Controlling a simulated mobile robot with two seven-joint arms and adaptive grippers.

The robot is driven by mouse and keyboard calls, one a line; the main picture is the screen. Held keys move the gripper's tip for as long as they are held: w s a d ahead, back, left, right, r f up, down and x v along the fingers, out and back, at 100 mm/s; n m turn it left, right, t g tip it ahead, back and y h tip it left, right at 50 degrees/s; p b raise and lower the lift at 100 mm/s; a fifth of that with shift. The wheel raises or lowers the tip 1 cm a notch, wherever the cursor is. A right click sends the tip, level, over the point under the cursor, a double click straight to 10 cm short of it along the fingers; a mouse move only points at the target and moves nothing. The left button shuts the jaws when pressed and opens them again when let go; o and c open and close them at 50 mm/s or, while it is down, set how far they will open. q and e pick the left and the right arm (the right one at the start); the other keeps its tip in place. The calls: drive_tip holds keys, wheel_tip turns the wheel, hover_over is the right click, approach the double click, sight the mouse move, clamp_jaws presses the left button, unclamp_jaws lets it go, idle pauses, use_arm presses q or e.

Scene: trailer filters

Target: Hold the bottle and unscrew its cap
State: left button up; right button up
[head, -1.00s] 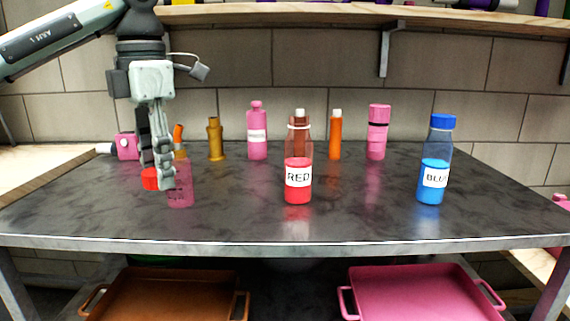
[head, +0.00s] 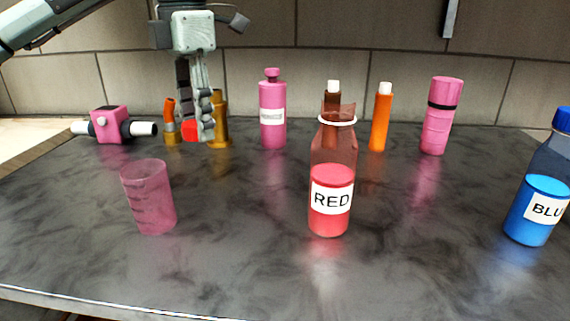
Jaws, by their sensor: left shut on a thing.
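The clear bottle labelled RED (head: 331,172) stands upright on the dark table, right of centre, with red liquid in its lower part. Its mouth is open, with a white ring round the neck and no cap on it. My left gripper (head: 197,127) is shut on a red cap (head: 190,131), held to the left of the bottle and apart from it. The fingers hide part of the cap. The bottle labelled BLUE (head: 535,190) stands at the right edge with its blue cap (head: 563,120) on. My right gripper is not in view.
A pink see-through cup (head: 149,197) stands at front left. Along the back stand a pink and white device (head: 109,125), a gold vessel (head: 219,122), a pink bottle (head: 272,112), an orange bottle (head: 380,120) and a pink canister (head: 442,118). The front middle is clear.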

use_arm(q)
drive_tip(key=w+d+f, duration=0.2)
drive_tip(key=d+f, duration=0.1)
drive_tip(key=d, duration=0.1)
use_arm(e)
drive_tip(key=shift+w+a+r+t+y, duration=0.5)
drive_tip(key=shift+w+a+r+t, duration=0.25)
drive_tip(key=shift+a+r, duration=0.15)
use_arm(q)
hover_over(261, 180)
wheel_tip(261, 180, down, 3)
drive_tip(key=shift+f, duration=0.1)
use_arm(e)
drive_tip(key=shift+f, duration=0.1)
use_arm(q)
wheel_tip(261, 180, down, 3)
drive_tip(key=shift+f, duration=0.1)
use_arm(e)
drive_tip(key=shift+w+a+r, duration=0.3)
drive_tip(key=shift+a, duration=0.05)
use_arm(q)
drive_tip(key=shift+f, duration=0.35)
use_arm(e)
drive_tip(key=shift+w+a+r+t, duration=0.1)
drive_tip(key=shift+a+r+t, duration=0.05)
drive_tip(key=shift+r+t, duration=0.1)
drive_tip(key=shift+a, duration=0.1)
